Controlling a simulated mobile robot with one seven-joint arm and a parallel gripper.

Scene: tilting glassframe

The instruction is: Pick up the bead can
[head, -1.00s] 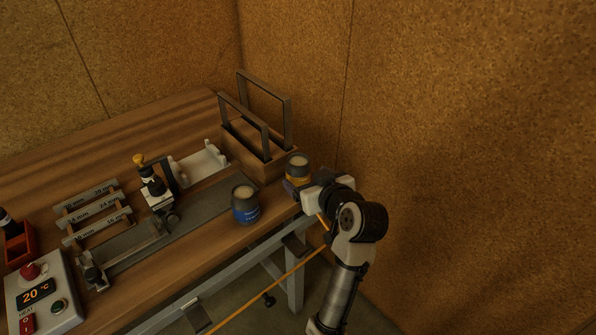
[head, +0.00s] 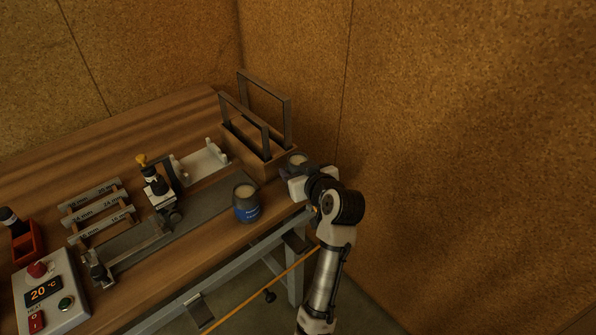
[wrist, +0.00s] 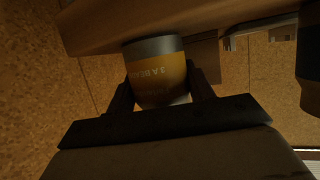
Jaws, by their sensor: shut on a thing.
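A yellow can with a grey band (wrist: 158,77) is between my gripper's two fingers (wrist: 163,92) in the wrist view. Its label is upside down there and only partly legible. My gripper is shut on it. In the head view the can's pale top (head: 297,159) shows just beyond my gripper (head: 291,176), which hides most of its side. It is upright at the bench's right end, beside the wooden holder. I cannot tell whether it is clear of the bench. A blue can (head: 246,205) with a pale top stands apart, nearer the front edge.
A wooden holder (head: 262,158) with tall metal frames stands just behind the held can. A metal rail fixture (head: 150,228), a small bottle (head: 155,186) and a control box reading 20 °C (head: 50,293) lie leftward. The cork wall is close on the right.

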